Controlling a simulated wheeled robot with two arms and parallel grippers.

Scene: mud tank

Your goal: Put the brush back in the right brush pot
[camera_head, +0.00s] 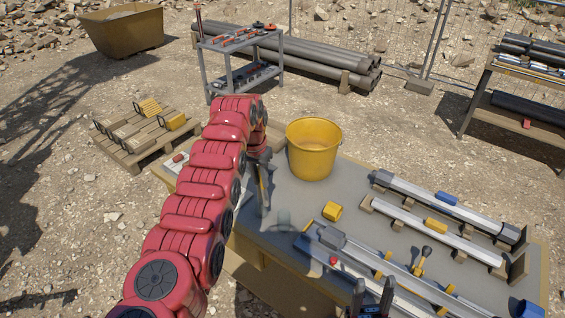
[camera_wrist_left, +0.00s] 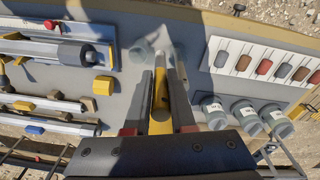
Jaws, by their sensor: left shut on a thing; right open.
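My left gripper (camera_head: 262,180) is over the left part of the grey table, in front of the yellow bucket. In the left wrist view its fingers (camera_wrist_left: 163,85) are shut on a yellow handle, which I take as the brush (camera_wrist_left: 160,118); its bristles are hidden. Three grey pots with white labels stand in a row right of the fingers: a left pot (camera_wrist_left: 213,112), a middle pot (camera_wrist_left: 246,116) and a right pot (camera_wrist_left: 276,121). In the head view my arm hides them. My right gripper (camera_head: 372,296) is open and empty at the bottom edge.
A pale see-through vessel (camera_wrist_left: 146,52) stands beyond the fingers. A white board (camera_wrist_left: 255,62) with coloured swatches lies near the table edge. The yellow bucket (camera_head: 313,150), a short yellow piece (camera_head: 332,211) and long grey tubes (camera_head: 445,208) occupy the table.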

